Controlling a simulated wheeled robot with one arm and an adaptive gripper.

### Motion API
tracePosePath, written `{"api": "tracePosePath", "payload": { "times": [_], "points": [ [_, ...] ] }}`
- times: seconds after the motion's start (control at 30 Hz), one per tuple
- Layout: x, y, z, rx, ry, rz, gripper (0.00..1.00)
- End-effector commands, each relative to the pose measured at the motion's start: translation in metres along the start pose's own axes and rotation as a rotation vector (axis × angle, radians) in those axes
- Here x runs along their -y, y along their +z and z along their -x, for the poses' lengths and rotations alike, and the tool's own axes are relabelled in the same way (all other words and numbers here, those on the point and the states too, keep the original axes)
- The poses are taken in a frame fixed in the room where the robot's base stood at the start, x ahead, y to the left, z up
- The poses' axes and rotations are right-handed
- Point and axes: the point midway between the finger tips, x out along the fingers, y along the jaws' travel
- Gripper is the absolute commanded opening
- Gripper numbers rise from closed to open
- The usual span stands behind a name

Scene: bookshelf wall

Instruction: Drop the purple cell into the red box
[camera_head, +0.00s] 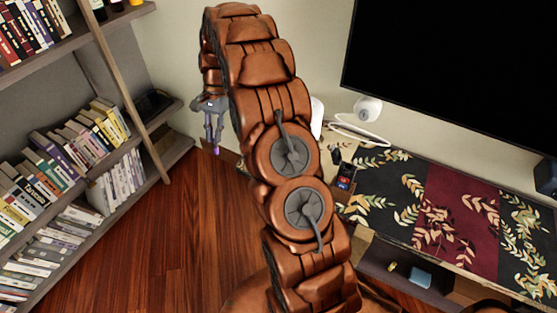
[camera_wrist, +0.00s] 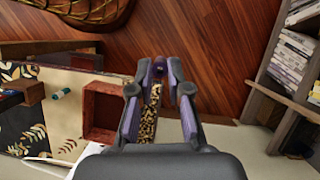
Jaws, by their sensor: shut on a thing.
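My gripper (camera_head: 214,138) hangs at the far end of my arm, pointing down, left of the arm's upper links. It is shut on the purple cell (camera_head: 216,151), which shows as a small purple tip below the fingers. In the wrist view the cell (camera_wrist: 159,67) is between the fingertips of my gripper (camera_wrist: 166,72), partly hidden by them. The red box (camera_wrist: 103,112) is open-topped and sits left of the fingers in the wrist view, apart from them. I cannot clearly make it out in the head view.
A table with a leaf-patterned runner (camera_head: 455,205) is at the right, under a large dark screen (camera_head: 460,70). A teal cell (camera_wrist: 62,93) lies on the table. Bookshelves (camera_head: 70,165) stand at the left. Wooden floor (camera_head: 160,240) lies open between.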

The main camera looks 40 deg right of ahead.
Motion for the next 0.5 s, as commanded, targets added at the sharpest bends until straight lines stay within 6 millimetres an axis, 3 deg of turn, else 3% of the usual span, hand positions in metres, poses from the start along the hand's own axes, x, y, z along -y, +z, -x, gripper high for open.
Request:
{"api": "tracePosePath", "payload": {
  "times": [0.2, 0.5],
  "points": [
    [-0.054, -0.064, 0.015, 0.002, -0.234, -0.563, 0.00],
    [-0.136, -0.132, 0.038, 0.000, -0.529, -1.274, 0.00]
  ]
}}
